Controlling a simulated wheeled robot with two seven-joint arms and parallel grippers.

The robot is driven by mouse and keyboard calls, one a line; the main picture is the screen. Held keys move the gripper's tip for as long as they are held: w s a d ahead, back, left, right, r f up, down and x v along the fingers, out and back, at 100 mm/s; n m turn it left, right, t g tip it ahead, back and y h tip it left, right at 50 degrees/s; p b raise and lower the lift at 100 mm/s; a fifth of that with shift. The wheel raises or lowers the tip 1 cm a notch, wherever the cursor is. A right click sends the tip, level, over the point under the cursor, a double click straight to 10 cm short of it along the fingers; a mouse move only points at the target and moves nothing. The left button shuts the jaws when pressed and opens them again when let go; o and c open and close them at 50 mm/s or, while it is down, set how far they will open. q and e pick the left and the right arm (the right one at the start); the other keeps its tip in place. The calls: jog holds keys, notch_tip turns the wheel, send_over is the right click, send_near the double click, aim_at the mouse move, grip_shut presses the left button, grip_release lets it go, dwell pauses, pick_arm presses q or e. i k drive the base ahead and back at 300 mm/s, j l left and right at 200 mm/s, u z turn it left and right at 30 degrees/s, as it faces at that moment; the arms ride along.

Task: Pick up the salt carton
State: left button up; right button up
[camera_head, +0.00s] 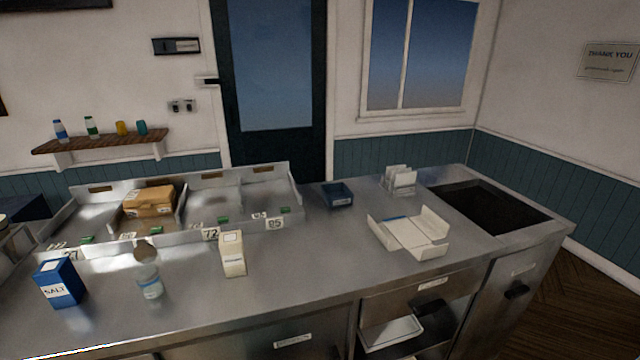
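The salt carton (60,284) is a blue box with a white label reading SALT. It stands upright on the steel counter (300,290) at the left, near the front. No gripper touches it. Neither of my grippers shows in the head view, so I cannot see whether they are open or shut.
A clear bottle (149,282) stands just right of the carton, and a cream carton (233,255) further right. An open white box (412,235) lies at right. The middle counter is clear.

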aim_at(59, 281)
jog(key=u, duration=1.25)
